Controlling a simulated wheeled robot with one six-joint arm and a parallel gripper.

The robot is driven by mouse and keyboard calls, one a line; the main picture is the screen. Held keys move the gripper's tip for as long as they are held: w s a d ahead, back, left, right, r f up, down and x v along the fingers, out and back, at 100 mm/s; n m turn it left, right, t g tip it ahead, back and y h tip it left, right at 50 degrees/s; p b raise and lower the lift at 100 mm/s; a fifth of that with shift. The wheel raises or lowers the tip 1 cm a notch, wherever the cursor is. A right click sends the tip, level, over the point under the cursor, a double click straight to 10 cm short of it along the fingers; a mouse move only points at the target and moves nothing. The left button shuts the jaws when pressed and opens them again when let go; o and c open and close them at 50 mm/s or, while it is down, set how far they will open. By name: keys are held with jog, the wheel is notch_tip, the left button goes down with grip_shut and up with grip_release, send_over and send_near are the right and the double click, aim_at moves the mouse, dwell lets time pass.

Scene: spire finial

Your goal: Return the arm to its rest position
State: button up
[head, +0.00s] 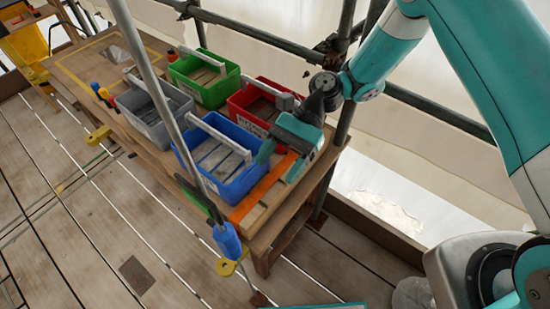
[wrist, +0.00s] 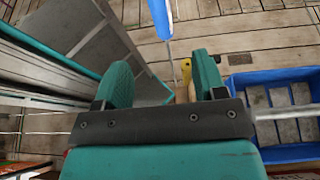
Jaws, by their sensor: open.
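My gripper (head: 280,165) is at the near right end of the wooden bench, beside the blue tote (head: 198,182) and above an orange strip (head: 263,182). Its two teal fingers are apart with nothing between them. In the wrist view my gripper (wrist: 163,78) also shows open and empty, with the blue tote (wrist: 285,72) to its right. My arm reaches in from the right side of the head view and bends down to the bench.
Green (head: 204,83), red (head: 237,109) and grey (head: 138,112) totes stand on the bench (head: 75,66). A slanted grey pole (head: 160,100) crosses in front. A blue-handled object (head: 228,241) is at the bench's near edge. Scaffold tubes (head: 270,42) run behind. Plank floor lies open at left.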

jog(key=s+d+r+n+t+h+b, duration=0.3)
jog(key=d+r+n+t+b, duration=0.25)
jog(key=n+b, duration=0.4)
jog(key=s+d+n+t+h+b, duration=0.1)
jog(key=s+d+n+t+b, duration=0.4)
jog(key=s+d, duration=0.2)
jog(key=shift+d+b, duration=0.15)
jog(key=shift+b, duration=0.2)
jog(key=shift+r, duration=0.15)
dwell(1.1)
